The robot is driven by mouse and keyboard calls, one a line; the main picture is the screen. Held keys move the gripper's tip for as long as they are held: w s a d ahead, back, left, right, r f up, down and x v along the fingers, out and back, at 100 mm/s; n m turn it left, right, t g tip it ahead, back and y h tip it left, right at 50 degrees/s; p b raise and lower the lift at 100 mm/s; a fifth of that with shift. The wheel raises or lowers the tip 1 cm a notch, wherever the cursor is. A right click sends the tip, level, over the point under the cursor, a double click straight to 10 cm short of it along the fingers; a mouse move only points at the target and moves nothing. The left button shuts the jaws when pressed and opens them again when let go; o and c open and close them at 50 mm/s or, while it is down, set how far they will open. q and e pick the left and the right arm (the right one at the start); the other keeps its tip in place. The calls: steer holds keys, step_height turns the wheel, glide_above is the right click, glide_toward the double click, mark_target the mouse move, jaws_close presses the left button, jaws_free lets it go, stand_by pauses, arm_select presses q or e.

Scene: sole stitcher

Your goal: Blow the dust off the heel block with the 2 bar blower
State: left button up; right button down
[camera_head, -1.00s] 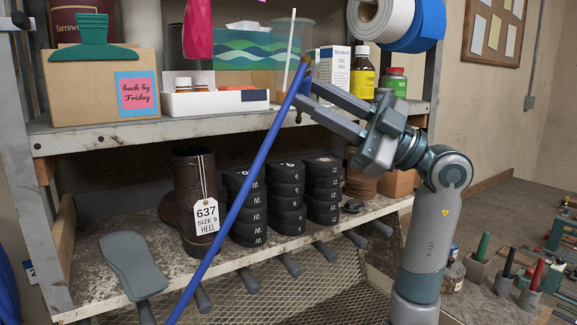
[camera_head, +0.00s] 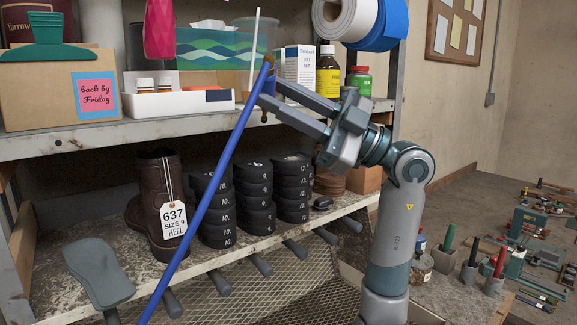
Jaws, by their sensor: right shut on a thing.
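A long blue hose (camera_head: 209,197) with a brownish tip (camera_head: 268,60) runs from the bottom edge up to the middle shelf. My right gripper (camera_head: 264,93) is shut on it just below the tip, with the tip pointing upward. Several stacks of black heel blocks (camera_head: 255,194), with numbers on their edges, stand on the lower shelf behind and below the gripper. I cannot tell which block is the task's, and no dust can be made out. My left gripper is not in view.
A brown boot (camera_head: 150,200) with a "637 size 9 heel" tag stands left of the stacks. Boxes and bottles crowd the middle shelf (camera_head: 60,147). Dark handles (camera_head: 216,281) jut from the lower shelf's front edge. Tools lie on the floor at right.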

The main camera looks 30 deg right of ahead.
steer(key=shift+d, duration=0.2)
stand_by(0.5)
steer(key=d, duration=0.8)
steer(key=shift+w, duration=0.2)
